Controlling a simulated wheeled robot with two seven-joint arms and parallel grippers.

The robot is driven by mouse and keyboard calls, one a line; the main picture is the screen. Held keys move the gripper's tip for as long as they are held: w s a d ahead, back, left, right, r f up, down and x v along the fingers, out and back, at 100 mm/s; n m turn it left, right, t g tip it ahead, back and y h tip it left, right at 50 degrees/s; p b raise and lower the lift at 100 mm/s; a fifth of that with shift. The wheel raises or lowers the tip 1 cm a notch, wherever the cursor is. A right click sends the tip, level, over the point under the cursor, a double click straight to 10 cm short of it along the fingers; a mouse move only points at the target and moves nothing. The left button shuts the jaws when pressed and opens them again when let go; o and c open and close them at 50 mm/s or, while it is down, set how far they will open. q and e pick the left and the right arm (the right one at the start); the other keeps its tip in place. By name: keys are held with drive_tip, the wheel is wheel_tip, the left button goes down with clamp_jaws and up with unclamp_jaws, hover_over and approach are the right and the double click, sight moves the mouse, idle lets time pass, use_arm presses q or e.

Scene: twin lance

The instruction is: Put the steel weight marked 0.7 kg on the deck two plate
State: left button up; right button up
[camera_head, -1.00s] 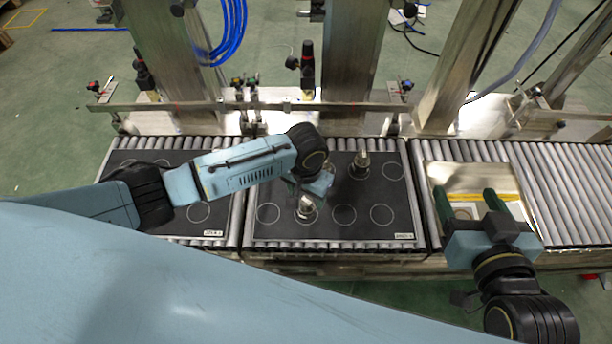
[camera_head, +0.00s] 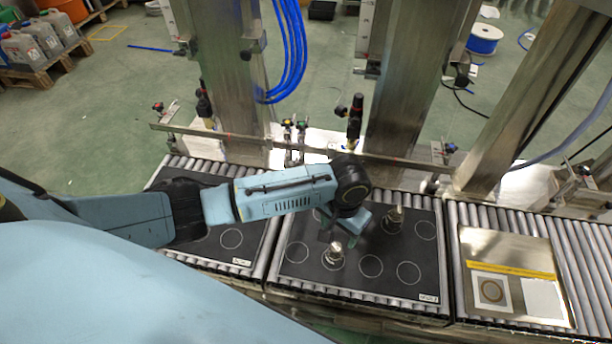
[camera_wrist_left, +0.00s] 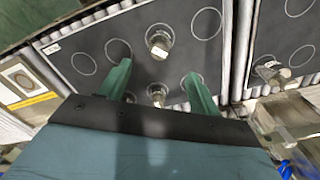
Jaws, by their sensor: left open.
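My left gripper (camera_wrist_left: 158,88) is open and points down over the middle black mat (camera_head: 345,288). In the head view its jaws are mostly hidden behind my wrist. A steel weight (camera_head: 334,254) stands in the mat's near row, and another (camera_head: 395,220) stands farther back. In the left wrist view, one weight (camera_wrist_left: 158,42) lies beyond the fingertips and one (camera_wrist_left: 157,94) shows between the fingers; neither is gripped. A third weight (camera_wrist_left: 270,70) stands on the neighbouring mat, hidden by my arm in the head view. Weight marks and mat labels are too small to read.
A metal plate (camera_head: 490,245) with a yellow stripe, a ringed card and a white card lies on the rollers at right. Steel posts (camera_head: 405,80) and a rail (camera_head: 250,138) stand behind the mats. Several mat circles are empty.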

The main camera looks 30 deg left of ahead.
use_arm(q)
drive_tip(key=s+d+r+m+t+h, duration=0.1)
drive_tip(key=s+d+r+t+h, duration=0.2)
drive_tip(key=s, duration=0.6)
drive_tip(key=s+a+r+t+y, duration=0.1)
drive_tip(key=s+a+r, duration=0.2)
drive_tip(key=a, duration=0.3)
drive_tip(key=s+a+r+n+t+y, duration=0.1)
drive_tip(key=s+a+r, duration=0.1)
drive_tip(key=s+a, duration=0.2)
drive_tip(key=shift+a+r+n, duration=0.3)
drive_tip(key=shift+a+r, duration=0.1)
drive_tip(key=shift+a, duration=0.75)
drive_tip(key=shift+p, duration=0.3)
